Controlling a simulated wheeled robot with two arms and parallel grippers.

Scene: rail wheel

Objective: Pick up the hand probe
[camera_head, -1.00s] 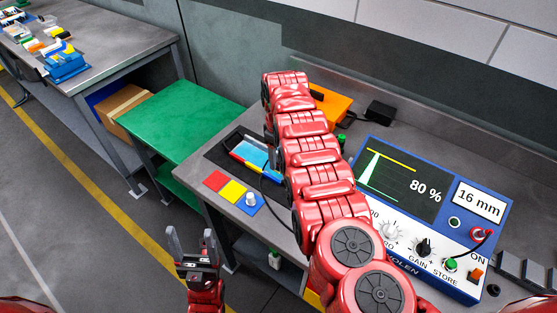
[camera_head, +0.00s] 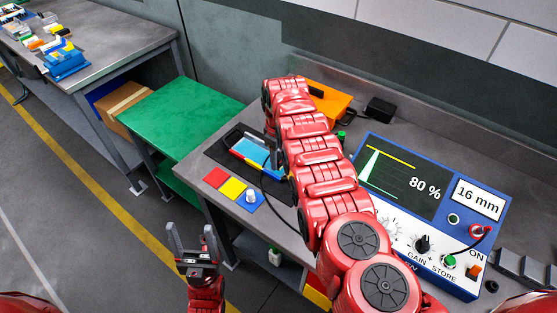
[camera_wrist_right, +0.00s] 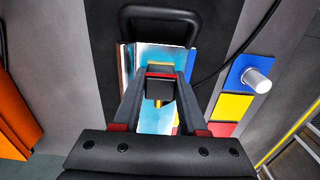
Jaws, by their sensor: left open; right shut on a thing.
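The hand probe (camera_wrist_right: 160,88) shows in the right wrist view as a small dark block with a gold-coloured top and a short gold stem. My right gripper (camera_wrist_right: 159,78) is shut on it, one finger on each side, over a shiny light-blue surface. In the head view my red right arm reaches across the bench and hides the probe and most of the right gripper. My left gripper (camera_head: 190,240) is open and empty, in front of the bench's left corner.
The blue instrument (camera_head: 465,267) reads 80 % and 16 mm. An orange box (camera_head: 330,101) stands behind my arm. A black cable runs nearby.

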